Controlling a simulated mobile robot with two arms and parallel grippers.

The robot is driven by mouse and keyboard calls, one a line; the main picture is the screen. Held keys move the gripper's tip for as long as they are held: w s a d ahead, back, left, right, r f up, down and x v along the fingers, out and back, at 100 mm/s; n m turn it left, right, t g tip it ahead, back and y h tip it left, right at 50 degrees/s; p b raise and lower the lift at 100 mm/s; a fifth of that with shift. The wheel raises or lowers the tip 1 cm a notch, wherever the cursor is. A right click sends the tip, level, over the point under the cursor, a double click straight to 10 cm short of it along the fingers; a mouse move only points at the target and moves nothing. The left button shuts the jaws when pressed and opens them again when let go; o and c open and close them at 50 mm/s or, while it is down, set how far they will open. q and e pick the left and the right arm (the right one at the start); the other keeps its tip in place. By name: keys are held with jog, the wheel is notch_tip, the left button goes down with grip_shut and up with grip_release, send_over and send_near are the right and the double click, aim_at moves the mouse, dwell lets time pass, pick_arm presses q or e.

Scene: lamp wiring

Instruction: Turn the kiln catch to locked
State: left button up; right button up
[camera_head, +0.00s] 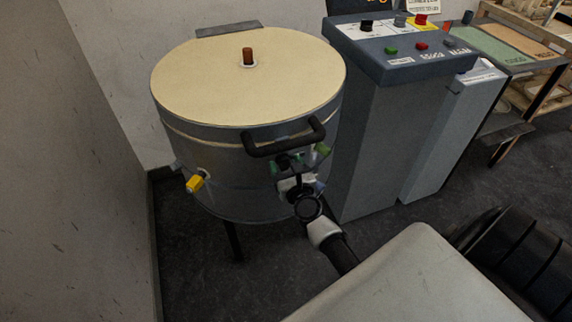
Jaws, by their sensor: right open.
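The kiln (247,130) is a round grey drum with a cream lid (235,75), and the lid is down on it. A brown peg (247,56) stands in the lid. A black bar handle (284,137) sticks out at the front rim. My right gripper (297,168) is at the kiln's front, just below this handle, and is open. The kiln catch is not clearly seen; small dark and green parts lie around the gripper, and I cannot tell whether the jaws touch them. My left gripper is not in view.
A yellow block-shaped fitting (195,183) sticks out at the kiln's left front. A grey control cabinet (375,130) with coloured buttons stands close on the right. A bench (515,50) is farther right. A wall (75,170) closes the left side.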

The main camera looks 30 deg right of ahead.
jog(key=c, duration=0.9)
jog(key=shift+n, duration=0.4)
jog(key=n, duration=0.3)
jog(key=shift+n+p, duration=0.3)
jog(key=shift+p, duration=0.05)
jog(key=n+p, duration=0.1)
jog(key=n, duration=0.3)
jog(key=shift+r+n, duration=0.1)
jog(key=shift+n, duration=0.2)
jog(key=n+p, duration=0.1)
jog(key=n, duration=0.3)
jog(key=shift+w+r+n, duration=0.1)
jog(key=shift+n, duration=0.2)
jog(key=n+p, duration=0.1)
jog(key=n, duration=0.3)
jog(key=shift+n+p, duration=0.3)
